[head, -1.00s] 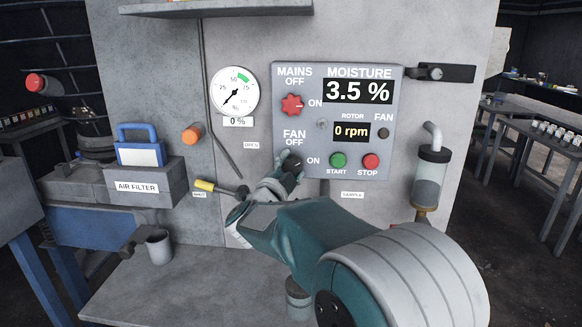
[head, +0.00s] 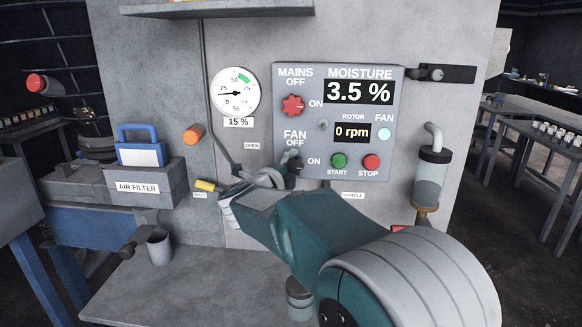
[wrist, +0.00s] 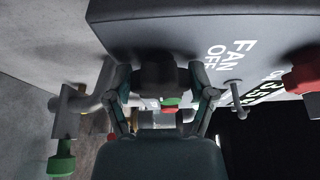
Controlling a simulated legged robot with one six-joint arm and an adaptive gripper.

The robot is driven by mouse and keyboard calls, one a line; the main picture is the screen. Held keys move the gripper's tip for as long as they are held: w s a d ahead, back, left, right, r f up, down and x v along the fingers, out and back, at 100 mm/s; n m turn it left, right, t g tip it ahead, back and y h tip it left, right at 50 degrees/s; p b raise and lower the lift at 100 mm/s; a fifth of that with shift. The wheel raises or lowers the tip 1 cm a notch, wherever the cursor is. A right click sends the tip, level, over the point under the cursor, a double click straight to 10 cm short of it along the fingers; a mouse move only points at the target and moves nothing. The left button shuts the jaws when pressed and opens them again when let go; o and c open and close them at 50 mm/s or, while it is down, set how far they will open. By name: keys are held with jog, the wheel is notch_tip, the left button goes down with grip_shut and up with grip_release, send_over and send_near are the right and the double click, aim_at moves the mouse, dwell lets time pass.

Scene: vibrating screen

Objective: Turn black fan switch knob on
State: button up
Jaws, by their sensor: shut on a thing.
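The black fan switch knob (wrist: 157,76) is under the FAN OFF label on the grey control panel (head: 390,110). In the wrist view it sits between the two fingers of my gripper (wrist: 163,92), which is shut on it. In the head view my gripper (head: 287,168) reaches the knob (head: 295,158) from the lower left and hides part of it. The fan lamp (head: 384,134) glows pale green. The dial gauge (head: 234,92) reads 15 %.
The red mains knob (head: 292,105) is just above, and the green start button (head: 339,161) and red stop button (head: 371,162) are to the right. A yellow-handled lever (head: 205,186) is left of my gripper. A glass cylinder (head: 430,178) hangs at the right.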

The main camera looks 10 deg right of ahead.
jog(key=shift+f, duration=0.25)
jog(key=o, duration=1.1)
jog(key=shift+d, duration=0.1)
jog(key=shift+s+r, duration=0.1)
jog(key=shift+s+a, duration=0.25)
jog(key=shift+a, duration=0.1)
jog(key=v, duration=1.1)
jog(key=shift+a, duration=0.1)
